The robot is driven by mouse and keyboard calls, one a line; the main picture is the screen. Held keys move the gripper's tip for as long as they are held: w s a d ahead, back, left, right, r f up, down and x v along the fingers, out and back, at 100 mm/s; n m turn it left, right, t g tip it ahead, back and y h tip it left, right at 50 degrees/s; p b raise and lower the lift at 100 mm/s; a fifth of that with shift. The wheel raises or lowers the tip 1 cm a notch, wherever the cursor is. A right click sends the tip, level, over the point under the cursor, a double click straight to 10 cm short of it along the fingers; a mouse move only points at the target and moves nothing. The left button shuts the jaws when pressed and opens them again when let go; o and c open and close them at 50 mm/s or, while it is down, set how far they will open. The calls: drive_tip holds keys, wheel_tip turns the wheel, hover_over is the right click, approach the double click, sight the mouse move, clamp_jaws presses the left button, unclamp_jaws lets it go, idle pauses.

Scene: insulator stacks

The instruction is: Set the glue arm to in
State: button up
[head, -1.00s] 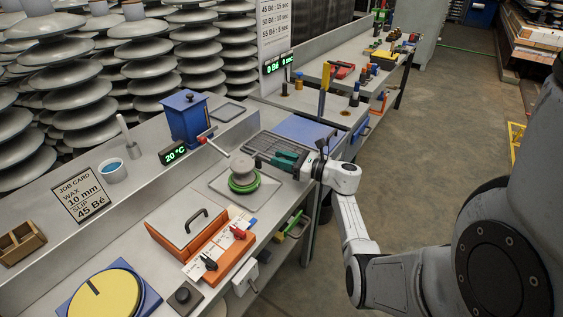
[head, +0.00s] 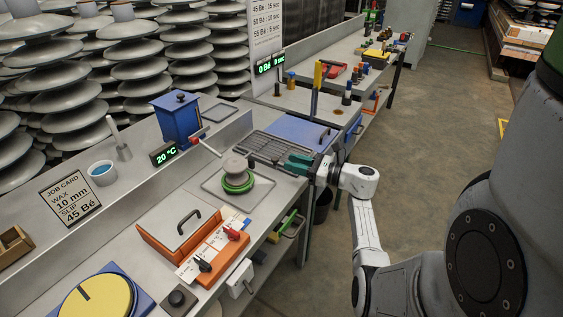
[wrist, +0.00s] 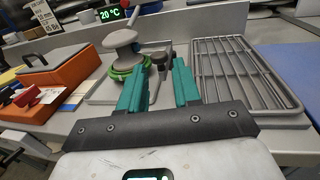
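A blue box (head: 178,119) stands at the back of the bench, with a red-handled pale rod (head: 207,146) reaching from it toward a grey insulator piece (head: 234,167). I take this rod to be the glue arm, but no label shows. The insulator piece sits on a green ring (head: 238,183) over a square plate; it also shows in the wrist view (wrist: 122,44). My gripper (head: 288,160) is right of the piece, above the bench near the grey rack. In the wrist view its teal fingers (wrist: 160,72) are apart. A small dark-topped grey post (wrist: 158,62) shows beyond the gap; its contact is unclear.
A wire rack (head: 265,146) lies right of the plate, beside a blue panel (head: 300,131). An orange box (head: 178,226) and red and black levers (head: 232,234) stand toward the front. A 20 °C display (head: 164,153) is beside the blue box. Floor right of the bench is clear.

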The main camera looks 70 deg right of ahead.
drive_tip(key=shift+s+a, duration=0.1)
drive_tip(key=shift+s, duration=2)
